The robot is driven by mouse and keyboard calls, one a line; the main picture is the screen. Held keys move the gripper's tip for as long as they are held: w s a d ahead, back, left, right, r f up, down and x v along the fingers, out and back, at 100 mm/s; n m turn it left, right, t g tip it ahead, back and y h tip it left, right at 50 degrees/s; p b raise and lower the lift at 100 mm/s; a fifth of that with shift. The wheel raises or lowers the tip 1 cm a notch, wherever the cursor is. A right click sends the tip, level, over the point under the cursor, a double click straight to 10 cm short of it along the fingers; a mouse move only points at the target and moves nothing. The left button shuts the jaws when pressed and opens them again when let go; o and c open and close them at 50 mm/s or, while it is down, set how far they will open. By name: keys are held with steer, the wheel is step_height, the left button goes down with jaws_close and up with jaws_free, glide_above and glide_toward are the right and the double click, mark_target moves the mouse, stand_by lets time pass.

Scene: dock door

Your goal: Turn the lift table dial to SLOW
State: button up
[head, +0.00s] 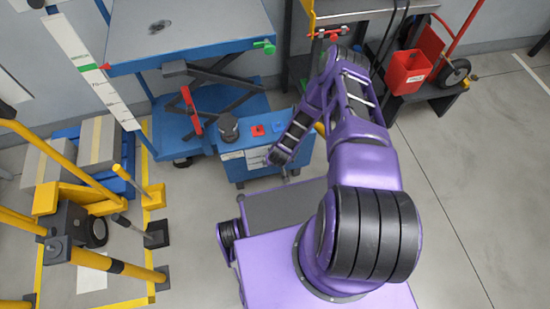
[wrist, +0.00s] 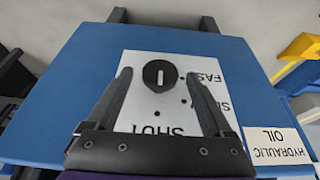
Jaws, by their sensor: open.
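The dial (wrist: 160,73) is a round black knob with a white bar in the wrist view. The bar stands roughly upright in the picture; I cannot tell which end is the pointer. The dial sits on a white plate (wrist: 140,62) with partly covered lettering: SHUT below, what begins as SL at lower right, FAS at right. My gripper (wrist: 159,76) is open, one finger on each side of the dial, with gaps. Contact is not visible. In the head view, the blue box (head: 240,172) of the lift table (head: 190,40) stands below my arm's end; the dial is hidden.
A HYDRAULIC OIL label (wrist: 275,147) is at the right of the blue face. Yellow rails (head: 75,160) stand left. A red bin (head: 406,72) is at right. Floor at right is clear.

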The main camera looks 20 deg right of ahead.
steer(key=shift+f, duration=0.1)
steer(key=c, duration=1.3)
steer(key=shift+a, duration=0.1)
steer(key=shift+c, duration=0.2)
